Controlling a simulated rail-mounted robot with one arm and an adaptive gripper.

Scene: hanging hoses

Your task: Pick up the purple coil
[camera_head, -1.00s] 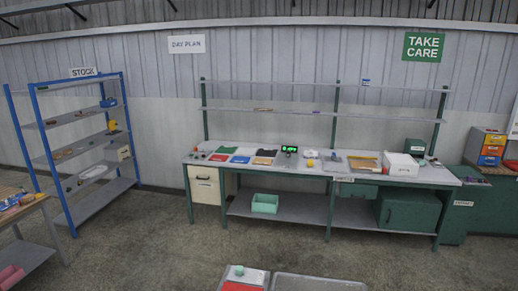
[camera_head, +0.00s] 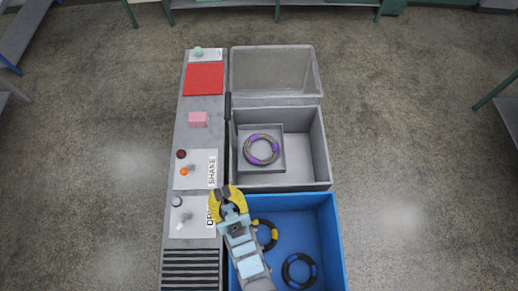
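The purple coil (camera_head: 262,149) is a grey ring with purple bands. It lies on a small square grey tray (camera_head: 276,168) inside the grey bin (camera_head: 322,150). My gripper (camera_head: 223,191), with yellow and dark parts, is below and left of the coil in the picture, near the upper left corner of the blue bin (camera_head: 340,235). It is apart from the coil. Its fingertips are small and seen from above, so I cannot tell whether they are open or shut.
The blue bin holds a black coil with yellow bands (camera_head: 267,234), partly hidden by my arm, and a black coil with blue bands (camera_head: 299,270). A clear bin (camera_head: 275,75) stands beyond the grey bin. A pink block (camera_head: 198,119) and a red sheet (camera_head: 204,79) lie left.

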